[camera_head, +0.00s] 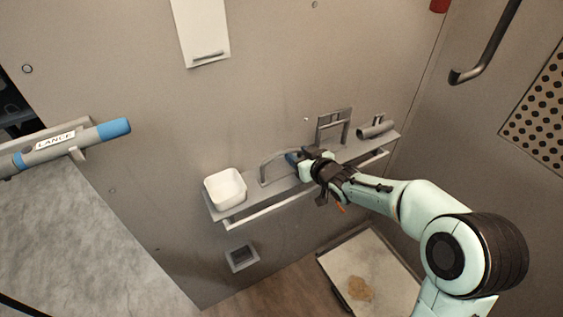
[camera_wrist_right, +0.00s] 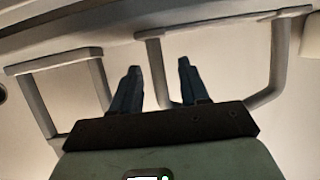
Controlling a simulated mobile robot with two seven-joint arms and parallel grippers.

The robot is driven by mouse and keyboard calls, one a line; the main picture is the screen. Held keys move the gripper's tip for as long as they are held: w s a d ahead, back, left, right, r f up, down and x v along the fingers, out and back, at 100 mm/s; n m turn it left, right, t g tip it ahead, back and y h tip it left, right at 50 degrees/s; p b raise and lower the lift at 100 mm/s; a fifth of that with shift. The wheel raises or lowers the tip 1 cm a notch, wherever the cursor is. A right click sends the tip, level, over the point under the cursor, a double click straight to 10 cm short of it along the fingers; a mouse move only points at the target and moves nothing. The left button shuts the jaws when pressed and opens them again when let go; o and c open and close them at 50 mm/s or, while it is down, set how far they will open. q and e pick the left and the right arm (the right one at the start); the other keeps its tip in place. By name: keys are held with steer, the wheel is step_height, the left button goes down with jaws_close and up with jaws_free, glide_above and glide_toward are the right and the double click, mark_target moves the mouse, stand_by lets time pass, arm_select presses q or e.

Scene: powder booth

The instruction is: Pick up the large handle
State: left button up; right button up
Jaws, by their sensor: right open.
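The large handle (camera_head: 276,157) is a grey arched bar on the wall shelf, just right of the white bowl. In the right wrist view the large handle (camera_wrist_right: 225,23) is a wide U-shape on the right. My right gripper (camera_head: 293,158) is at its right end in the head view. In the wrist view my right gripper (camera_wrist_right: 158,65) is open, its two dark blue fingers apart. One leg of the large handle shows between the fingers; I cannot tell whether it is touched. My left gripper is not in view.
The white bowl (camera_head: 225,187) is at the shelf's left end. A blue-tipped lance (camera_head: 113,128) rests at far left.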

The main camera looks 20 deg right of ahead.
steer(key=shift+x, duration=0.85)
steer(key=shift+r, duration=0.1)
jaws_close()
steer(key=shift+r, duration=0.1)
steer(key=shift+s+r, duration=0.15)
steer(key=shift+r, duration=0.05)
step_height(320, 180, up, 6)
steer(key=p, duration=0.3)
steer(key=shift+r, duration=0.25)
steer(key=s+d, duration=0.1)
steer(key=s, duration=1.8)
steer(key=shift+s+d, duration=0.25)
steer(key=shift+s, duration=0.15)
